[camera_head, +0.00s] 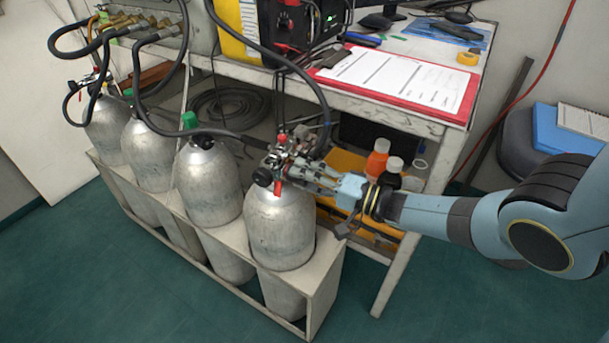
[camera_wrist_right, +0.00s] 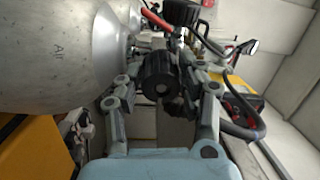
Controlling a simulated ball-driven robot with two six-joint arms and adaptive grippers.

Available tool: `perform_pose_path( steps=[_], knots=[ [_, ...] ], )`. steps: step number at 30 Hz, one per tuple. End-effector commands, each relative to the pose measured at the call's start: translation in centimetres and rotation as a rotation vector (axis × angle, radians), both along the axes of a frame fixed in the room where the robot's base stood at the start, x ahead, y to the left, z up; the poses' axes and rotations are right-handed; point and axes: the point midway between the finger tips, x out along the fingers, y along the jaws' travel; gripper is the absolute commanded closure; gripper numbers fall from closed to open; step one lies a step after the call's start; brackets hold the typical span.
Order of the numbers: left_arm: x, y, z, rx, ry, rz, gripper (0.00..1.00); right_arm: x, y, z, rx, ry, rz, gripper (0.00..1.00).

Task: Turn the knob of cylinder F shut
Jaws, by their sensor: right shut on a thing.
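The front right silver cylinder (camera_head: 279,228) stands upright in the rack, with a valve and a hose at its top. I can read no letter F on any cylinder. My right gripper (camera_head: 290,170) reaches in from the right at this valve. The fingers cover part of the knob's sides. In the head view the gripped knob is mostly hidden by the fingers. My left gripper is not in view.
Several more cylinders stand in a row in the pale rack (camera_head: 325,275), two with green caps. Black hoses loop above them. The workbench (camera_head: 450,135) behind carries a red clipboard (camera_head: 400,84). Bottles (camera_head: 377,158) stand below it. The green floor in front is clear.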

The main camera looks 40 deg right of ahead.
Motion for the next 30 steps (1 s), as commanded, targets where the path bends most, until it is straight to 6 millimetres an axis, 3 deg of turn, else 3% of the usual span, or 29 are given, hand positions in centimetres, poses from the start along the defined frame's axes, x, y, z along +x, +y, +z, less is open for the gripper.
perform_pose_path(
  steps=[16, 17, 21, 30],
  knots=[
    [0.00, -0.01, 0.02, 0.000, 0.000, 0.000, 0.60, -0.20, 0.06, -0.26, 0.020, 0.017, 0.000, 0.93],
    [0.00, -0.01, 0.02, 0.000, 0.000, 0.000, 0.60, -0.20, 0.06, -0.26, 0.020, 0.017, 0.000, 0.57],
    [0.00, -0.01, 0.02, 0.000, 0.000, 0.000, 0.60, -0.14, 0.06, -0.19, 0.020, 0.016, 0.000, 0.39],
    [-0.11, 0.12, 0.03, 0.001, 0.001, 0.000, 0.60, -0.20, -0.08, -0.10, 0.019, 0.013, 0.000, 0.38]
  ],
)
